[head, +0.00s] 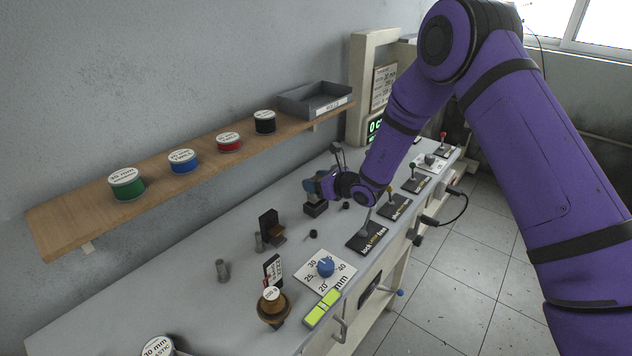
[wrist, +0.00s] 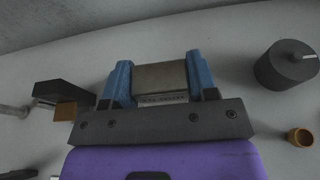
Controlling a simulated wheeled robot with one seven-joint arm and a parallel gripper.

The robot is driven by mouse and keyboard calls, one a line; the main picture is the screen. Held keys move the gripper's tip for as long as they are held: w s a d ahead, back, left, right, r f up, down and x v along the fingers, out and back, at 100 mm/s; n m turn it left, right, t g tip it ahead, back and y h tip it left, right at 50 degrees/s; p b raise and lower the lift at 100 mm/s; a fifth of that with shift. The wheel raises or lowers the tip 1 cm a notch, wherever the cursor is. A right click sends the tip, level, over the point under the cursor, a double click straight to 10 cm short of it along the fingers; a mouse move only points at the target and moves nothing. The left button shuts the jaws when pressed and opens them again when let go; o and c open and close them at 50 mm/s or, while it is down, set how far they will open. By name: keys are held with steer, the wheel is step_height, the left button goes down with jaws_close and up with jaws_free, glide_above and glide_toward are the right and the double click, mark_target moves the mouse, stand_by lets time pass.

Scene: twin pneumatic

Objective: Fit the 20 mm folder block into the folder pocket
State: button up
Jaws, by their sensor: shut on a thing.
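My gripper (wrist: 161,84) has blue fingers, and in the wrist view they are shut on a grey-brown block (wrist: 160,80) with small print along its near edge. I take this to be the folder block; its size mark is not readable. In the head view my gripper (head: 314,188) is over the middle of the bench, and its fingers largely hide the block. A dark block-like fixture (head: 316,209) stands directly below the gripper. I cannot tell if it is the folder pocket, or if the held block touches it.
A dark upright stand with a brown piece (head: 271,226) stands left of the gripper. A dial plate (head: 338,273), a lever plate (head: 365,240) and a weighted wooden post (head: 273,308) are nearer. Spools and a grey tray (head: 314,100) sit on the wall shelf (head: 75,222). The wrist view shows a dark round knob (wrist: 284,67).

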steer(key=shift+f, duration=1.95)
stand_by(0.3)
steer(key=o, duration=1.2)
steer(key=shift+r, duration=0.1)
steer(key=shift+r, duration=0.3)
step_height(320, 180, up, 3)
steer(key=shift+f, duration=0.1)
steer(key=s+d, duration=0.2)
steer(key=s, duration=0.5)
steer(key=s+d+r, duration=0.1)
steer(key=s+d, duration=0.1)
steer(key=s, duration=0.6)
steer(key=shift+s+d+r, duration=0.2)
steer(key=shift+d, duration=0.05)
